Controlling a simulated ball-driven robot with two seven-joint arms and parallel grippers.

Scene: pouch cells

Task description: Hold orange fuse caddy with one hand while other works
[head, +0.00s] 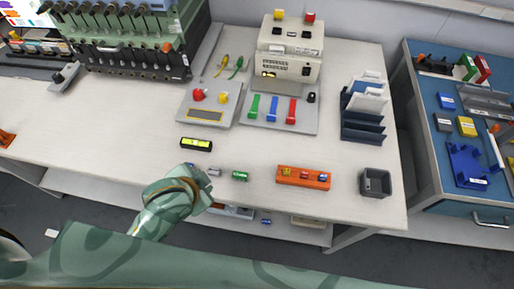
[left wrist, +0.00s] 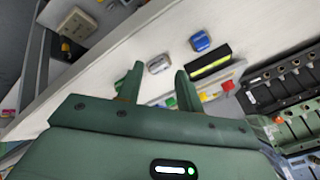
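The orange fuse caddy (head: 303,185) lies flat near the front edge of the table, right of centre. Yellow, red and blue small fuses sit in it. It is not seen in the left wrist view. My left gripper (head: 200,184) is at the table's front edge, well left of the caddy and apart from it. In the left wrist view its two fingers (left wrist: 156,80) stand apart with nothing held between them. A small grey fuse (head: 214,171) and a green fuse (head: 240,176) lie between the gripper and the caddy. My right gripper is not in view.
A black-and-yellow display bar (head: 196,145) lies behind my left gripper. An open grey bin (head: 375,183) stands right of the caddy. A tester machine (head: 290,50), coloured bars and a dark rack (head: 362,115) stand behind. The table between them and the caddy is mostly clear.

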